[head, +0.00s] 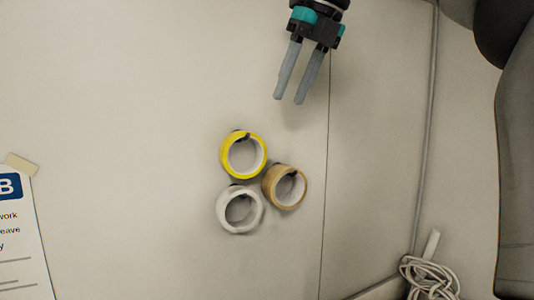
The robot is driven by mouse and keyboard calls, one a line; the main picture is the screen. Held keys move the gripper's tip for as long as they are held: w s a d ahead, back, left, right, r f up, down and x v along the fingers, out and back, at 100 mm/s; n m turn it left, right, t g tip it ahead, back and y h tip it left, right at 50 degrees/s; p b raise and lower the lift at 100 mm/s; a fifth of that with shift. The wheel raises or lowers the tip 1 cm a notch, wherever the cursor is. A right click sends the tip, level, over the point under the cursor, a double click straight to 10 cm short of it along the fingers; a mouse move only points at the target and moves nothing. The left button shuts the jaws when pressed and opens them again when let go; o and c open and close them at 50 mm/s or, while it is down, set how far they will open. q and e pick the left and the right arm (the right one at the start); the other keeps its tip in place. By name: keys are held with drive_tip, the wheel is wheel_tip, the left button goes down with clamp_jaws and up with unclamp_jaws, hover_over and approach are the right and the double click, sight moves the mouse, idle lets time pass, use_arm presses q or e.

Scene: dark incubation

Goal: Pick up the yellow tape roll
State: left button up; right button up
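A yellow tape roll (261,162) hangs near the middle of the head view, with a dark peg showing at the top of its hole. A tan tape roll (301,198) is at its lower right and a white tape roll (222,212) is below it; the rolls are very close together. My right gripper (288,99) is above and to the right of the yellow roll. Its two grey fingers are apart with nothing between them, and it does not touch any roll. My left gripper is not in view.
A pale wall panel (120,90) surrounds the rolls, with a thin vertical seam to their right. A sign (20,240) with a blue B is at the lower left. A grey cable (428,130) runs down to a coiled white cord (430,275). The area left of the rolls is clear.

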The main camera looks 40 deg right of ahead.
sight(262, 158)
drive_tip(key=x, duration=1.4)
drive_tip(key=shift+w+d+b, duration=0.15)
drive_tip(key=shift+w+b, duration=0.25)
drive_tip(key=shift+w, duration=0.15)
drive_tip(key=shift+w+f, duration=0.15)
drive_tip(key=shift+f, duration=0.2)
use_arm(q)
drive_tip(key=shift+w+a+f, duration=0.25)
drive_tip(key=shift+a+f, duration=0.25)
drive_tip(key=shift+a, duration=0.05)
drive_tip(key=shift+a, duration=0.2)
use_arm(e)
clamp_jaws()
